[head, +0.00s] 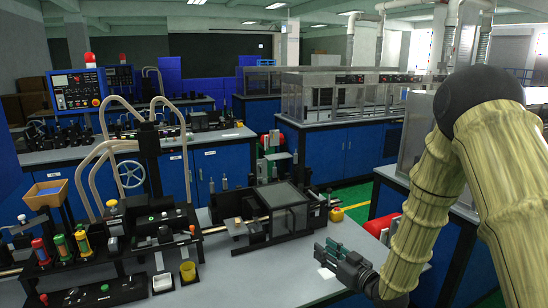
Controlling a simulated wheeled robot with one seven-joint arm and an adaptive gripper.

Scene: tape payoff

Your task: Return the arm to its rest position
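My arm, in a pale yellow sleeve with a dark elbow joint, enters at the right of the head view. It bends down over the front right of the grey workbench (262,282). My gripper (328,254) is dark and points left, above the bare bench top. It is to the right of the black fixture with a square clear cover (284,196) and apart from it, as far as I can see. I see nothing held, but the fingers are small and dark, and their gap is unclear.
Bare bench lies left of my gripper.

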